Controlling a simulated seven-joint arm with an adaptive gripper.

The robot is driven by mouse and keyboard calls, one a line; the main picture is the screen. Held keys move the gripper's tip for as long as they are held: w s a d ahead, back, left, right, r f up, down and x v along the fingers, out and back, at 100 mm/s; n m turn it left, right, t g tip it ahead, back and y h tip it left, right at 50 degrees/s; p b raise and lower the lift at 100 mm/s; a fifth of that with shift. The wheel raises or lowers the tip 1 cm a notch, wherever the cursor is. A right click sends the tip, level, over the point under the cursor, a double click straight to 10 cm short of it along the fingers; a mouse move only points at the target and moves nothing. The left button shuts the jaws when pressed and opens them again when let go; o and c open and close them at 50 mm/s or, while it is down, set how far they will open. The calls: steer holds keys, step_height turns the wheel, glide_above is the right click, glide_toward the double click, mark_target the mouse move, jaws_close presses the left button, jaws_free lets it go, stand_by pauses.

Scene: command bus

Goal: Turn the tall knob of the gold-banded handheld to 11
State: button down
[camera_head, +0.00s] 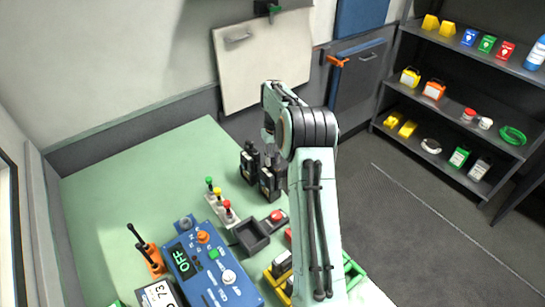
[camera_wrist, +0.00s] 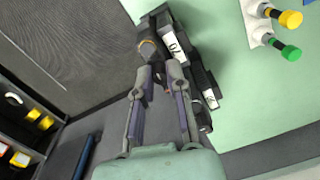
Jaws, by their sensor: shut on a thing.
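Two dark handhelds stand close together on the green table, a left one (camera_head: 250,162) and a right one (camera_head: 270,180) in the head view. In the wrist view one handheld with a white label (camera_wrist: 172,46) has a gold-tan band (camera_wrist: 148,48) near its top. The other handheld (camera_wrist: 206,90) lies beside it in the picture. My gripper (camera_wrist: 160,77) is over the handhelds' tops, its two fingers close together and shut on a small part between them, apparently the tall knob. The fingertips largely hide the knob, and its pointer and scale cannot be read.
Knobs with green, yellow and red tops (camera_head: 218,196) stand left of the handhelds. A black tray (camera_head: 250,236), a blue control box (camera_head: 208,268) and an orange stand (camera_head: 152,258) are nearer. The table's back left is clear. Shelves (camera_head: 465,115) stand at right.

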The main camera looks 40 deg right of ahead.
mark_target(274, 159)
steer(key=shift+m, duration=1.1)
steer(key=c, duration=1.1)
jaws_free()
step_height(274, 159, up, 12)
steer(key=shift+d, duration=0.1)
